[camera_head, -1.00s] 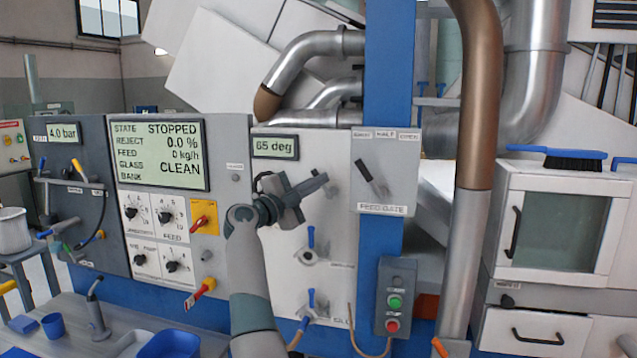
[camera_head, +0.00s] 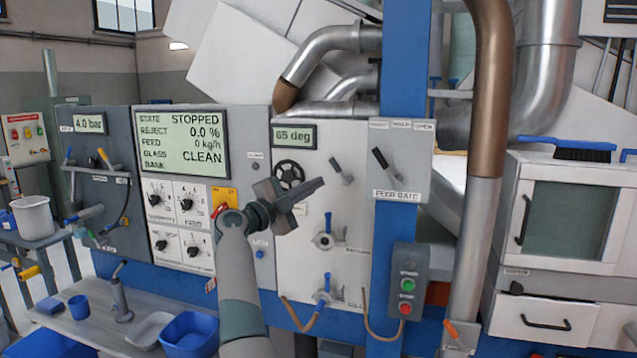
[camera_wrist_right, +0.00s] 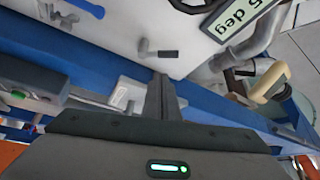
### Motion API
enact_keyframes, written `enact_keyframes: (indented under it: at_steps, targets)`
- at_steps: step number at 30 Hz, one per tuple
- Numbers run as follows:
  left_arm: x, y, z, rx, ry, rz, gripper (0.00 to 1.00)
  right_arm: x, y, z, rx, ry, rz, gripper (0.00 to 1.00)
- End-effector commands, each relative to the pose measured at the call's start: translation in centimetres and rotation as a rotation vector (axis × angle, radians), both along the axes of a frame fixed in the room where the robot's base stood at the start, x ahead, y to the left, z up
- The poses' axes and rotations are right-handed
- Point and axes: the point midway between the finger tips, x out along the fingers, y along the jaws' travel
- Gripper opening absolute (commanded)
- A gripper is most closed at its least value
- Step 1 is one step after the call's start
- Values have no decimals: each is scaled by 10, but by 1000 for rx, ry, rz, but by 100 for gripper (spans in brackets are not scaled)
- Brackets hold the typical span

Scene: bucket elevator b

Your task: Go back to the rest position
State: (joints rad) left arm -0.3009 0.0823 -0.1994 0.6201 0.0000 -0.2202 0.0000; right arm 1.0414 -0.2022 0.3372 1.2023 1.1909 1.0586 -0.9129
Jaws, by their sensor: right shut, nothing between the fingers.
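My right gripper (camera_head: 300,194) is raised in front of the grey control panel in the head view, its arm coming up from the bottom. Its fingers are together and empty, pointing right, apart from the panel as far as I can tell. In the right wrist view the closed fingers (camera_wrist_right: 161,100) point up toward the panel and the blue post. My left gripper is not in view.
The display (camera_head: 182,144) reads STOPPED, and a smaller one (camera_head: 294,136) reads 65 deg. A black handwheel (camera_head: 289,174) and feed gate lever (camera_head: 381,158) are near my gripper. A vertical pipe (camera_head: 484,220) stands right. Blue bins (camera_head: 190,334) sit below.

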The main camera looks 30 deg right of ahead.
Motion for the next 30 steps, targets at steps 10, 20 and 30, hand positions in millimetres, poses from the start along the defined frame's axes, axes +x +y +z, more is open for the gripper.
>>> enact_keyframes:
  at_steps: [10, 20, 30]
  targets:
    - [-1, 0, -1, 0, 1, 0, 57, 0, 4, -3, 1, 0, -1, 0]
    - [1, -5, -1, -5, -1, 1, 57, 0, 4, -3, -1, -1, -2, 0]
    - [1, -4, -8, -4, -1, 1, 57, 19, 17, -53, -122, 89, 58, 0]
